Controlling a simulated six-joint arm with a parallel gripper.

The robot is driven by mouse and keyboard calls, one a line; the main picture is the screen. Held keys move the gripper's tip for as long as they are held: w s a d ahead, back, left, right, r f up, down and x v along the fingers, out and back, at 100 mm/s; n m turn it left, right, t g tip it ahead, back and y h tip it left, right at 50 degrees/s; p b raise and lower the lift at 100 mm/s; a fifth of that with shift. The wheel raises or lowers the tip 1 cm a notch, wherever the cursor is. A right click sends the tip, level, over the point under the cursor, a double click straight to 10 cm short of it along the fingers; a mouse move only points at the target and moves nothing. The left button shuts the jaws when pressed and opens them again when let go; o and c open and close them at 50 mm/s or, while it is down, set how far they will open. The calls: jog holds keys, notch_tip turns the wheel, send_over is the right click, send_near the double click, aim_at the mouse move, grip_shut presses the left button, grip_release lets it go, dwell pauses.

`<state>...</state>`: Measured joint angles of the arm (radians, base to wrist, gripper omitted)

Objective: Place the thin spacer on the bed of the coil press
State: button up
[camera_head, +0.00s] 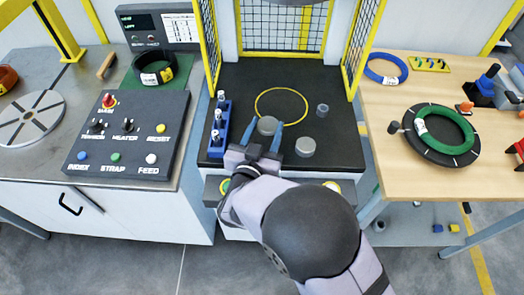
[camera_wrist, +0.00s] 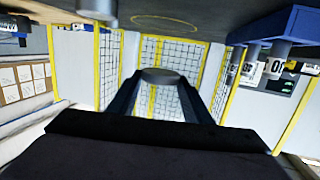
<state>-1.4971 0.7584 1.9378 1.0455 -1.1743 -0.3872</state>
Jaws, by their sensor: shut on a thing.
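The dark bed of the coil press (camera_head: 245,88) has a yellow ring marked on it. My gripper (camera_head: 266,136) reaches over the front of the bed, its blue fingers on either side of a grey round spacer (camera_head: 267,125). The wrist view shows the spacer (camera_wrist: 163,75) between the fingertips, just short of the yellow ring in the head view. Its thickness and any gap beneath it are hard to judge. A wider grey cylinder (camera_head: 305,147) stands on the bed to the right, and a smaller grey cylinder (camera_head: 322,110) stands farther back.
A blue rack (camera_head: 219,125) with several metal-topped pegs stands at the bed's left edge. Yellow-framed mesh guards (camera_head: 366,45) flank the press. A control panel (camera_head: 128,133) is left; a wooden table (camera_head: 395,190) with a green coil (camera_head: 443,133) is right.

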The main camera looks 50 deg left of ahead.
jog(key=shift+s+a+r, duration=0.25)
jog(key=shift+s+a, duration=0.4)
jog(key=shift+y, duration=0.3)
jog(key=shift+f+p, duration=0.85)
jog(key=shift+f, duration=3.95)
jog(key=shift+f, duration=0.15)
jog(key=shift+f, duration=0.1)
jog(key=o, duration=1.1)
